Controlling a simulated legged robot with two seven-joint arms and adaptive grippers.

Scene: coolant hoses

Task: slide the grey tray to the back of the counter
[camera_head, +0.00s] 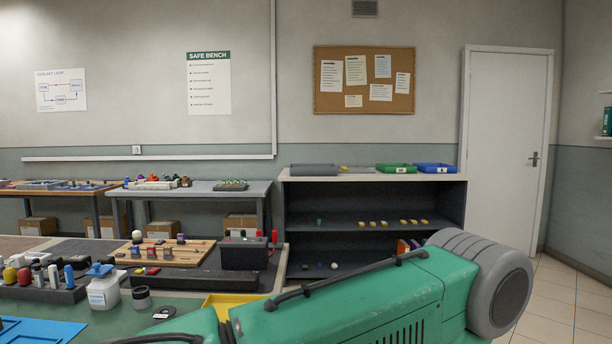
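A grey tray (313,169) sits at the left end of the top of a low shelf unit (300,178) against the back wall. It is far off and small in the head view, and I cannot tell what is in it or how much space is behind it. Neither of my grippers shows in the head view, so nothing is seen touching the tray.
A green tray (396,168) and a blue tray (435,168) share the unit's top. A large green machine (370,300) fills the lower right. A near bench holds a black box (243,252), bottles and a blue mat (40,331). Floor (560,310) shows at right.

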